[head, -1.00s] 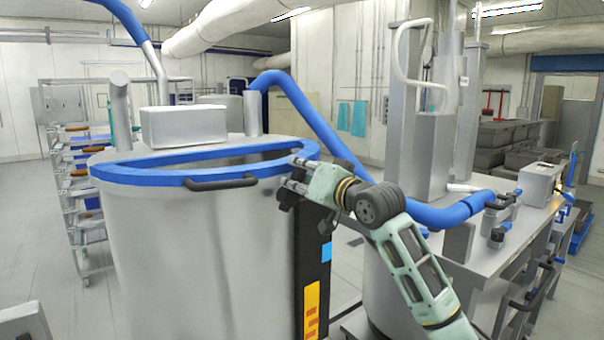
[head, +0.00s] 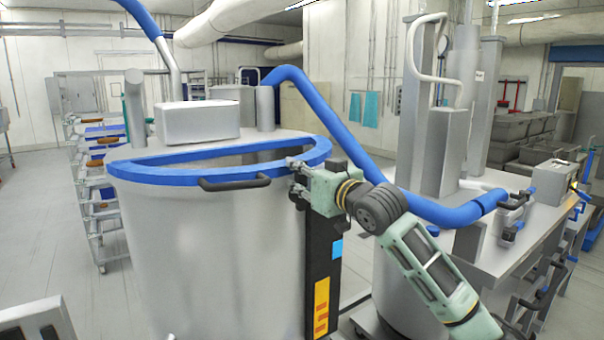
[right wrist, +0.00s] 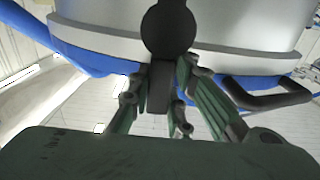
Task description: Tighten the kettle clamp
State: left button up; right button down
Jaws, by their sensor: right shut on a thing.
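The kettle (head: 200,255) is a large grey drum with a blue rim (head: 150,174) around its half-open top. My right gripper (head: 297,183) is at the rim, right of the kettle's dark handle (head: 235,184). In the right wrist view its green fingers close on a dark bar (right wrist: 160,90), which appears to be part of the clamp. A round black knob (right wrist: 168,30) sits at the bar's end against the kettle wall. In the head view the clamp is mostly hidden by the gripper. My left gripper is not in view.
A grey box (head: 197,121) stands on the kettle lid. A thick blue hose (head: 335,130) runs behind my right arm to the workbench (head: 500,245) at right. A black panel (head: 320,250) stands just below the gripper. Shelving carts stand at left, beside open floor.

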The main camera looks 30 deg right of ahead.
dwell(0.3)
jog(key=c, duration=1.6)
grip_release()
jog(key=shift+s, duration=0.1)
jog(key=s, duration=0.8)
jog(key=s+d, duration=0.1)
jog(key=s, duration=0.2)
jog(key=shift+s, duration=0.4)
